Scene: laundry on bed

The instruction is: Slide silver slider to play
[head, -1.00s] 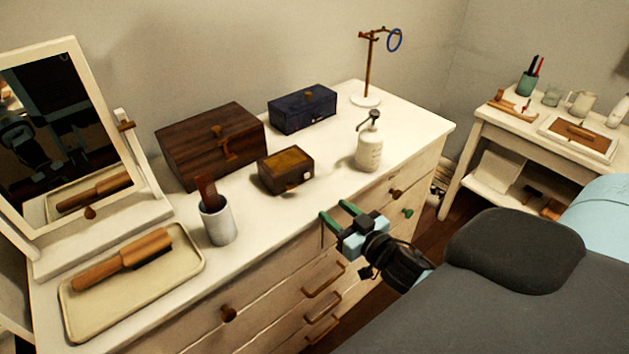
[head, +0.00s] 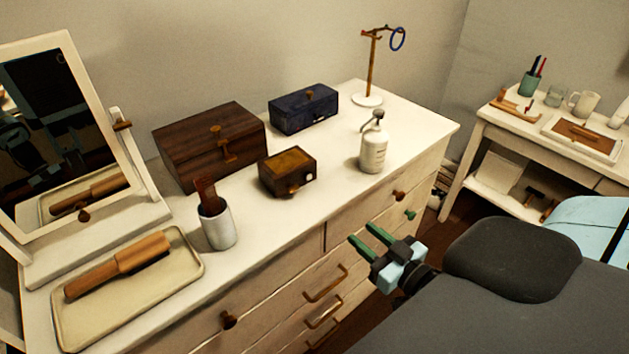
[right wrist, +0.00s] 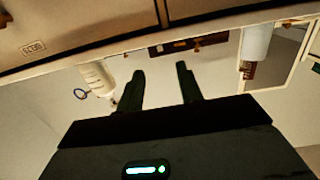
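A small dark wooden box with a tan top (head: 287,170) sits near the front of the white dresser top. It has a pale knob (head: 310,176) and a small brass-coloured part low on its front. I cannot clearly make out a silver slider on it. My right gripper (head: 361,234), with green fingers, is open and empty in front of the dresser, to the right of and below the box, touching nothing. My left gripper is not in view.
A white pump bottle (head: 373,148) stands right of the box, and a white cup (head: 219,228) holding a brown item stands left. A large wooden chest (head: 210,148) and dark blue box (head: 303,109) are behind. Dresser drawer handles (head: 325,283) project below.

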